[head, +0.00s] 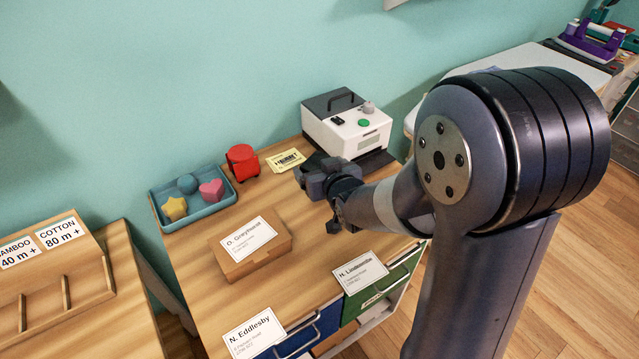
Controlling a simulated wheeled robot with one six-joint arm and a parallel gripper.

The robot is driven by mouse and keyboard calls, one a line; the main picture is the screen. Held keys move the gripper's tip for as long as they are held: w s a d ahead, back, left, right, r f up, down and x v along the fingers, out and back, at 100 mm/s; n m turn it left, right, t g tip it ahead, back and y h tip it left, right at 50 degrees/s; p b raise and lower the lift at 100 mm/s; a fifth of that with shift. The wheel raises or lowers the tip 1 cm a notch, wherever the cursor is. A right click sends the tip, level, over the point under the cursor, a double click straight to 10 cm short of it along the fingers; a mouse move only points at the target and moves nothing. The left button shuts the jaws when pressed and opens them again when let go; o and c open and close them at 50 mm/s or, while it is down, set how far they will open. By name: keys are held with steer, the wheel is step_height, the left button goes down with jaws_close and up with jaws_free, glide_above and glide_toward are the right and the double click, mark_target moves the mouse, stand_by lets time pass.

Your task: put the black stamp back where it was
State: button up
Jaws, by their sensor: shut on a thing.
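My gripper (316,184) is over the right half of the wooden table, in front of the white machine and right of the yellow card. It is shut on a dark thing, taken to be the black stamp. The stamp is mostly hidden by the dark fingers and wrist, so I cannot tell its outline or whether it touches the table. A blue-grey tray (197,220) at the table's back left holds a yellow star (174,208), a teal piece (187,184) and a pink heart (211,190). A red rounded object (242,162) stands right of the tray.
A yellow printed card (286,161) lies behind my gripper. The white machine (345,130) stands at the back right. A cardboard box (250,257) with a label sits mid-table. Labelled blue (296,338) and green (385,292) drawers are at the front. Bare wood lies between box and gripper.

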steer(key=shift+f, duration=2.25)
steer(key=shift+f+b, duration=0.2)
steer(key=shift+b, duration=0.25)
steer(key=o, duration=0.9)
steer(key=shift+r, duration=0.1)
steer(key=shift+r+p, duration=0.25)
steer(key=shift+p, duration=0.15)
steer(key=v, duration=1.2)
steer(key=shift+f, duration=0.15)
steer(key=shift+w, duration=0.1)
